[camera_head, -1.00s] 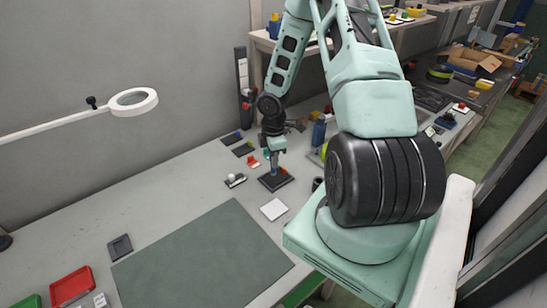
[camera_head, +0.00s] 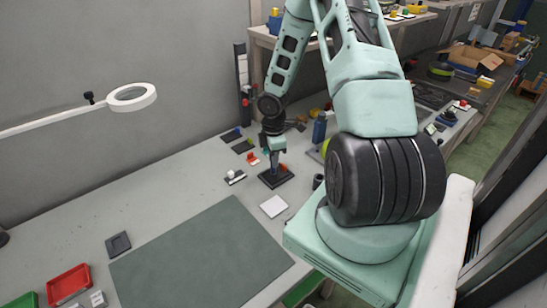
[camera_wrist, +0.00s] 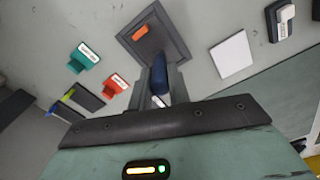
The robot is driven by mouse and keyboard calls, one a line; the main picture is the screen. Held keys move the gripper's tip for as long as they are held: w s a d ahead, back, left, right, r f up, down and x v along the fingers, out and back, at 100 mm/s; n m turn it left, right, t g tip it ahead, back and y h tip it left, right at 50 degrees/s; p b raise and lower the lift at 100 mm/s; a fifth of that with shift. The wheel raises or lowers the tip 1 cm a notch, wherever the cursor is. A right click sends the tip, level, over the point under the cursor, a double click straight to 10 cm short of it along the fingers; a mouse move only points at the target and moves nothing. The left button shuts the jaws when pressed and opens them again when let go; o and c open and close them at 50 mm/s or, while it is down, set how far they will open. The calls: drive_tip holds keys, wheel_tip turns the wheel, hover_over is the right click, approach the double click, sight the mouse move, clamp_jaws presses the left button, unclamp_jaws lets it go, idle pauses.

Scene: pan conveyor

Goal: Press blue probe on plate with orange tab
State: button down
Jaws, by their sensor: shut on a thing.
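My gripper (camera_wrist: 160,82) is shut on the blue probe (camera_wrist: 158,76), whose blue body shows between the fingers in the wrist view. The dark square plate (camera_wrist: 167,33) lies just beyond the fingers, with its orange tab (camera_wrist: 140,32) on top. In the head view my gripper (camera_head: 274,152) points down over the plate (camera_head: 268,179), and the orange tab (camera_head: 284,168) shows to the right of the probe. The probe's lower end is at or very close to the plate; I cannot tell whether it touches.
Red (camera_wrist: 115,86) and green (camera_wrist: 83,57) labelled pieces lie nearby. A large dark mat (camera_head: 200,258) covers the front table. A ring lamp (camera_head: 132,97) hangs at left.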

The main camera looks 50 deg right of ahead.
drive_tip(key=shift+f, duration=0.5)
idle(1.4)
wheel_tip(320, 180, up, 7)
drive_tip(key=p, duration=0.6)
drive_tip(key=shift+r+p, duration=0.1)
drive_tip(key=shift+p, duration=0.3)
